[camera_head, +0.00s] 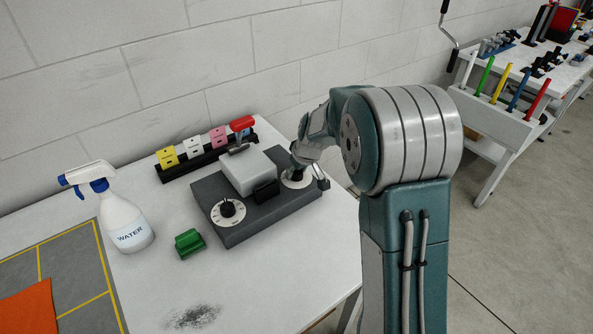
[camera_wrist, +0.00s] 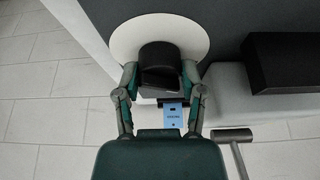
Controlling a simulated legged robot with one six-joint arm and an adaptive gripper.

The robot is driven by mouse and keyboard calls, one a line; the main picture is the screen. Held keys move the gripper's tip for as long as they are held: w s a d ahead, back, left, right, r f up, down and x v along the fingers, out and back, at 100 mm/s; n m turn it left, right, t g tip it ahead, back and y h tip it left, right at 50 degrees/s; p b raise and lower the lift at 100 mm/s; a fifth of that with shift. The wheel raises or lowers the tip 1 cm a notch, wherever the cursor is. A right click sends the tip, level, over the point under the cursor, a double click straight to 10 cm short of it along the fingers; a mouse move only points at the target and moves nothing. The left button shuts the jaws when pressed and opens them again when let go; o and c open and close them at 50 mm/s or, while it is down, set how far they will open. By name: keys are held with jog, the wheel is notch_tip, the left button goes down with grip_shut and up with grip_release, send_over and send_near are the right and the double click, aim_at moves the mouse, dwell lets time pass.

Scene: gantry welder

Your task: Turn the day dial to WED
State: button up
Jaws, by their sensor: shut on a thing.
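A dark grey panel (camera_head: 255,226) on the white table carries two round white dials with black knobs. The left dial (camera_head: 228,210) is free, with small marks around its rim. The right dial (camera_head: 297,182) is partly hidden under my gripper (camera_head: 300,172). In the wrist view the white dial disc (camera_wrist: 122,40) and its black knob (camera_wrist: 160,55) lie ahead. My gripper (camera_wrist: 160,80) is shut on this knob, one finger on each side. I cannot read lettering on either dial, so the pointed-to day and which is the day dial cannot be told.
A white box (camera_head: 248,170) with a red-handled lever (camera_head: 242,123) stands between the dials. A green block (camera_head: 189,243) and a water spray bottle (camera_head: 127,222) stand left. The table front is mostly clear.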

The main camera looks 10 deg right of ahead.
jog(key=shift+s+f+m, duration=0.2)
jog(key=shift+f+m, duration=0.05)
jog(key=shift+m, duration=0.05)
jog(key=m+h, duration=0.2)
jog(key=m, duration=0.3)
jog(key=shift+a+f, duration=0.1)
jog(key=shift+m+g+h, duration=0.2)
jog(key=shift+m+h, duration=0.4)
jog(key=shift+m, duration=0.95)
jog(key=shift+m+g+h, duration=0.2)
jog(key=shift+m+h, duration=0.4)
jog(key=shift+m, duration=0.95)
jog(key=o, duration=1.2)
jog(key=shift+a, duration=0.1)
jog(key=shift+c, duration=0.2)
jog(key=shift+w+r, duration=0.1)
jog(key=shift+r, duration=0.15)
